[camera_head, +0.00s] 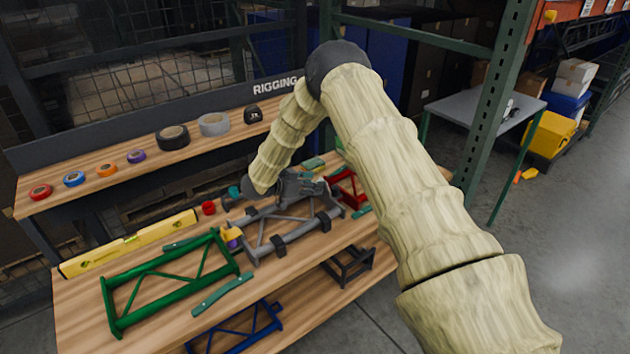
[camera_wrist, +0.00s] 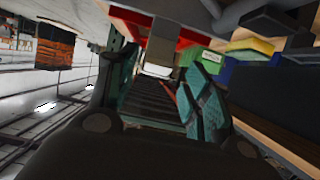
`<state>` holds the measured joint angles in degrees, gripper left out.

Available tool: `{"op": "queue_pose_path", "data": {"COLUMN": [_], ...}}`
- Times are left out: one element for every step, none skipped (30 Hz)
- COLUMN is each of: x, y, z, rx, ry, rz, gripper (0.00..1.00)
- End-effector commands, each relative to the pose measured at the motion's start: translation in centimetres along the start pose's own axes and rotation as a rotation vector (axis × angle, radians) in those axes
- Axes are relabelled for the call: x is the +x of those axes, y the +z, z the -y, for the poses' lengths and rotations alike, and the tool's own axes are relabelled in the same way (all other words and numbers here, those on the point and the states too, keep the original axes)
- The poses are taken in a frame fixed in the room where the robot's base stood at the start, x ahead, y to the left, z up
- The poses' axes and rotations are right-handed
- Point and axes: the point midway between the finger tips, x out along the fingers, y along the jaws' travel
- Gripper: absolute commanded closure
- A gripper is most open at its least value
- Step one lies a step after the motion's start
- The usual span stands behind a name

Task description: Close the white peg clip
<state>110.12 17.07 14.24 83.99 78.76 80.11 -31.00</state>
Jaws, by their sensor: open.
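I cannot make out a white peg clip for certain in either view. In the wrist view a small white patch (camera_wrist: 158,70) shows between my fingers, below a red bar; I cannot tell whether it is the clip. My gripper (camera_head: 300,186) is low over the bench, at the grey truss frame (camera_head: 283,240). My arm hides part of the bench behind it. In the wrist view my gripper (camera_wrist: 160,95) is open, with a dark finger on the left and a teal-patterned one on the right. I see nothing held.
A green truss frame (camera_head: 190,278) lies on the bench to the left, with a yellow level (camera_head: 128,244) behind it. A red frame (camera_head: 350,188) stands close right of my gripper. Tape rolls (camera_head: 172,137) line the back shelf. A green rack post (camera_head: 500,100) rises at right.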

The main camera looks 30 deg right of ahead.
Motion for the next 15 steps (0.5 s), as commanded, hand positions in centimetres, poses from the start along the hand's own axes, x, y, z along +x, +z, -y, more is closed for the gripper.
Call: {"op": "queue_pose_path", "data": {"x": [0.4,0.7,1.0,1.2,1.3,1.5,1.6,1.6,1.7,1.7,1.7,1.7,1.7,1.7,1.7], "y": [-0.2,-0.2,-0.1,-0.1,-0.1,-0.1,-0.1,-0.1,0.0,0.0,0.0,0.0,0.0,0.0,0.0], "z": [0.0,0.0,0.0,0.0,0.0,0.0,0.0,0.0,0.0,0.0,0.0,0.0,0.0,0.0,0.0], "rx": [0.000,0.001,0.001,0.001,0.001,0.000,0.000,0.000,0.000,0.000,0.000,0.000,0.001,0.001,0.001], "ry": [0.001,0.001,0.001,0.001,0.001,0.001,0.000,0.000,0.000,0.000,0.000,0.000,0.000,0.000,0.000], "rz": [0.000,0.000,0.000,0.000,0.000,0.000,0.000,0.000,0.000,0.000,0.000,0.000,0.000,0.000,0.000], "gripper": [0.50,0.50,0.50,0.50,0.50,0.50,0.50,0.50,0.50,0.50,0.50,0.50,0.50,0.50,0.50]}}
